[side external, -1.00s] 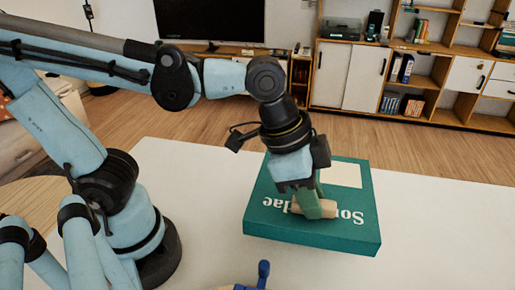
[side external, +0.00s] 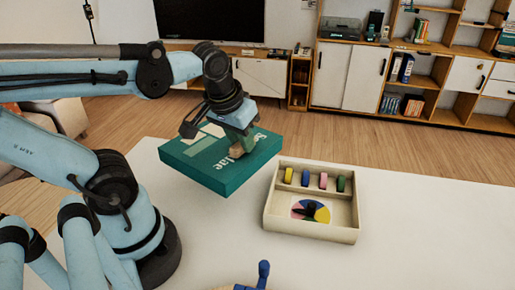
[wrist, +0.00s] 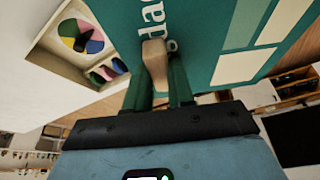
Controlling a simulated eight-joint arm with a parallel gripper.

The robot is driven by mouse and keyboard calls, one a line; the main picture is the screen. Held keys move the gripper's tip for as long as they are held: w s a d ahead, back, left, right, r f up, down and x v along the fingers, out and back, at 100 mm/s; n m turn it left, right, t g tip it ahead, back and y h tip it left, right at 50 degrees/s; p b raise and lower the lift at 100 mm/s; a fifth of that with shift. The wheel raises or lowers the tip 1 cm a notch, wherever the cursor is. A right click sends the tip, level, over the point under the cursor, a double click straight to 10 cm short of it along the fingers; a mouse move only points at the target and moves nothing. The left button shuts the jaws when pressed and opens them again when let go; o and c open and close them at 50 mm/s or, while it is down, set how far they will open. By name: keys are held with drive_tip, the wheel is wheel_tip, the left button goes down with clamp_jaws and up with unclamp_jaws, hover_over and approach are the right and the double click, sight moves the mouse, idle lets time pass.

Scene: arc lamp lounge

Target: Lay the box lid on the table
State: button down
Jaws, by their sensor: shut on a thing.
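The box lid (side external: 208,172) is teal with white lettering and pale panels. It is tilted and held up to the left of the open box, apparently above the table (side external: 410,225). My gripper (side external: 238,150) is shut on the wooden knob on top of the lid. In the wrist view the lid (wrist: 200,25) fills the upper middle, and the green fingers of my gripper (wrist: 160,80) close on the knob (wrist: 155,62). The open cream box (side external: 312,230) stands on the table with a coloured spinner disc and several coloured pieces inside. The lid's underside is hidden.
A small blue object (side external: 263,270) shows at the table's front edge, partly cut off. The white table is clear to the right of the box. Shelves and cabinets (side external: 345,78) stand far behind, across the floor.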

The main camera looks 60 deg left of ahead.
sight(189, 144)
drive_tip(key=s+a+n, duration=0.2)
drive_tip(key=a+n, duration=0.1)
drive_tip(key=s+a+f+n+g+y, duration=0.1)
drive_tip(key=s+a+n, duration=0.2)
drive_tip(key=a, duration=0.1)
drive_tip(key=s+a+n+g+y, duration=0.1)
drive_tip(key=s+a+n, duration=0.1)
drive_tip(key=a, duration=0.2)
drive_tip(key=shift+s+a+f+n, duration=0.1)
drive_tip(key=shift+s+f+n, duration=0.25)
drive_tip(key=shift+f+n, duration=0.05)
drive_tip(key=shift+y, duration=0.3)
drive_tip(key=shift+f, duration=3.95)
drive_tip(key=shift+f, duration=0.15)
drive_tip(key=c, duration=1)
unclamp_jaws()
